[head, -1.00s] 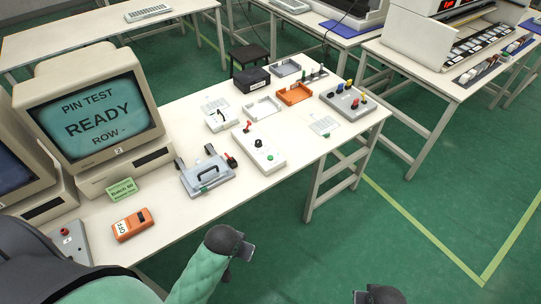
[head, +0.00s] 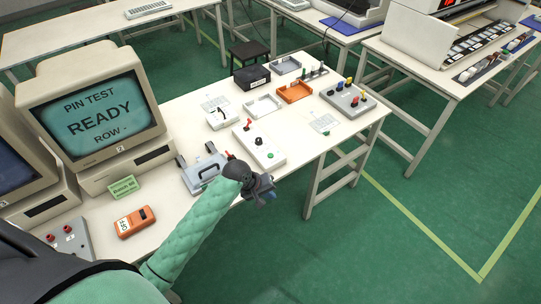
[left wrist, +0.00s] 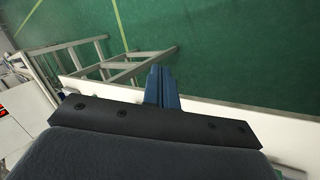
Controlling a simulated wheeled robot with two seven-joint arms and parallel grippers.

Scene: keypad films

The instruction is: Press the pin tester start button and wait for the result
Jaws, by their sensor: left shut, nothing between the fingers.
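A white box (head: 262,150) stands on the table, with a red lever (head: 248,125), a black knob (head: 259,141) and a small green button (head: 270,155) at its near end. The monitor (head: 97,112) on the left reads "PIN TEST READY ROW -". A grey fixture with a handle (head: 200,172) sits left of the box, partly hidden by my left wrist. My left gripper (head: 268,196) is shut and empty, raised by the table's front edge, on the near side of the green button and apart from it. Its closed fingers (left wrist: 163,86) also show in the left wrist view. My right gripper is out of view.
An orange handheld meter (head: 136,222), a green card (head: 123,187) and a grey box with red buttons (head: 69,240) lie at the near left. An orange tray (head: 295,92) and a box with coloured knobs (head: 347,97) stand farther back. Green floor (head: 400,230) on the right is clear.

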